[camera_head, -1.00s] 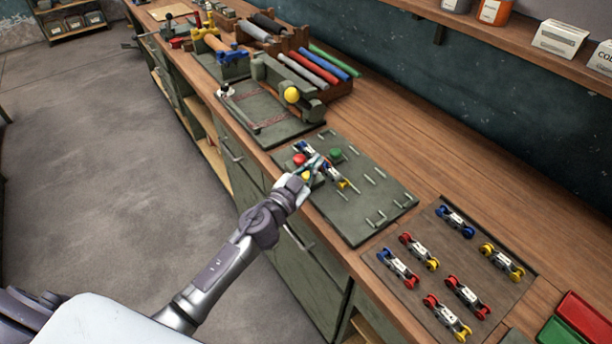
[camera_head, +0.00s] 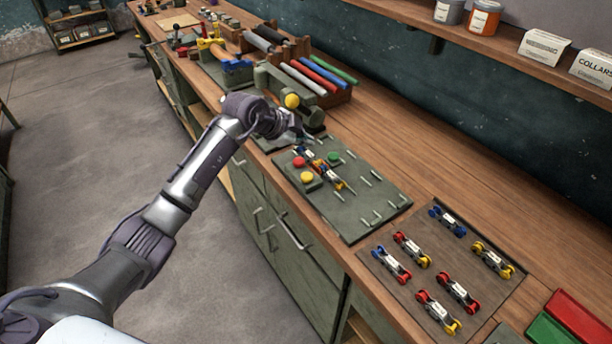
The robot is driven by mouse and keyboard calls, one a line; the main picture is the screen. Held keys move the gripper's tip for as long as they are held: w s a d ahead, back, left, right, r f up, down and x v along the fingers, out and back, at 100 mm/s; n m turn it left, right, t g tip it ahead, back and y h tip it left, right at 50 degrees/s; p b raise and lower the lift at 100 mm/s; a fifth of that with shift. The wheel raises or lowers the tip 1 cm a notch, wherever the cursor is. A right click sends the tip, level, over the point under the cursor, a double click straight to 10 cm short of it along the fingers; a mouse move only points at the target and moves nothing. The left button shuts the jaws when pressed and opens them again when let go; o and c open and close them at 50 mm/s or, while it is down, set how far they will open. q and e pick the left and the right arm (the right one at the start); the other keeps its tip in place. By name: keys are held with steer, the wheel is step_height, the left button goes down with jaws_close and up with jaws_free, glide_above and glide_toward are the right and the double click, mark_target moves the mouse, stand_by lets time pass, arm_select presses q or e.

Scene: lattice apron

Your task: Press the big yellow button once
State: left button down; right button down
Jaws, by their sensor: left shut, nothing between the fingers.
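The yellow button (camera_head: 306,177) is a round cap on a small block at the near left edge of the dark green pegged board (camera_head: 352,212). It is in plain view. A red button (camera_head: 299,162) and a green button (camera_head: 334,158) sit on the same board. My left gripper (camera_head: 303,133) is shut and empty. It is over the far end of the board, beside the fixture with the yellow ball, apart from the yellow button. My wrist partly hides its fingers. My right gripper is not in view.
Small linked parts with coloured wheels lie between the buttons and on a brown tray (camera_head: 378,262) at the near right. A green fixture with a yellow ball (camera_head: 292,100) stands behind my gripper. Racked coloured tubes (camera_head: 322,72) stand beyond. Bare bench lies right of the board.

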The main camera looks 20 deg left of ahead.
arm_select(q)
steer(key=b, duration=0.6)
glide_above(305, 176)
step_height(305, 176, down, 6)
steer(key=shift+d+f, duration=0.1)
steer(key=shift+f, duration=0.15)
steer(key=shift+f+b, duration=0.5)
steer(key=shift+f, duration=0.65)
steer(key=shift+f, duration=0.1)
steer(key=shift+f, duration=0.35)
